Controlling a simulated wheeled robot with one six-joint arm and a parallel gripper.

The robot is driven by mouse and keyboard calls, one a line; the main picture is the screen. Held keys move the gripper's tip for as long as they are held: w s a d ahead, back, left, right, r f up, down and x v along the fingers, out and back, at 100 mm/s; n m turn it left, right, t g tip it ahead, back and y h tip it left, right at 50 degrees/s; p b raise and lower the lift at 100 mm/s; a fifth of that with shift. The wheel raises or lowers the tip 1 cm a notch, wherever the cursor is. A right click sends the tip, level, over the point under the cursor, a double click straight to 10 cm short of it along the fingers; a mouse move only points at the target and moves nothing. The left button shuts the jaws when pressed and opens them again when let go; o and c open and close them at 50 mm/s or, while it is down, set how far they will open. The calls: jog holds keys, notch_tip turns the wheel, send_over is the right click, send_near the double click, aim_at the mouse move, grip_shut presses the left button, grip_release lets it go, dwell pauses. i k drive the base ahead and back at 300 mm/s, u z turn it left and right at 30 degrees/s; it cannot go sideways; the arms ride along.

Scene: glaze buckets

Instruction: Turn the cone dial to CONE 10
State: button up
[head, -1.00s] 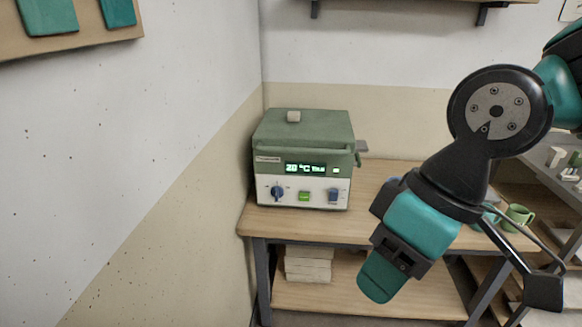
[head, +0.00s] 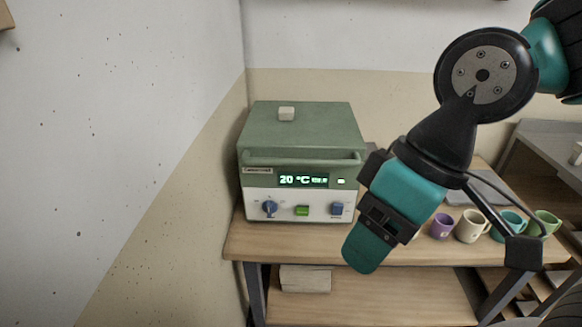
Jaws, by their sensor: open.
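The green and white kiln (head: 302,150) stands on the wooden table against the back corner. Its display (head: 302,180) reads 20 °C, with smaller text that is too small to read. On the white panel below are a round blue dial (head: 269,208) at the left, a green switch (head: 302,210) in the middle and a blue square switch (head: 336,209) at the right. The dial's marks are too small to read. My gripper (head: 366,247) hangs right of the panel and nearer to me, apart from the controls, with nothing seen between its jaws.
Several mugs stand on the table to the right, among them a purple mug (head: 442,226) and a cream mug (head: 472,226). A wall (head: 130,150) runs close along the left. The wooden table (head: 285,243) has a bare front edge and a lower shelf with pale slabs (head: 305,279).

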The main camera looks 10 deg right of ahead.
aim_at(269, 206)
jog(key=k, duration=0.5)
jog(key=z, duration=1.1)
jog(key=i, duration=0.7)
jog(key=u, duration=0.75)
jog(key=i, duration=0.5)
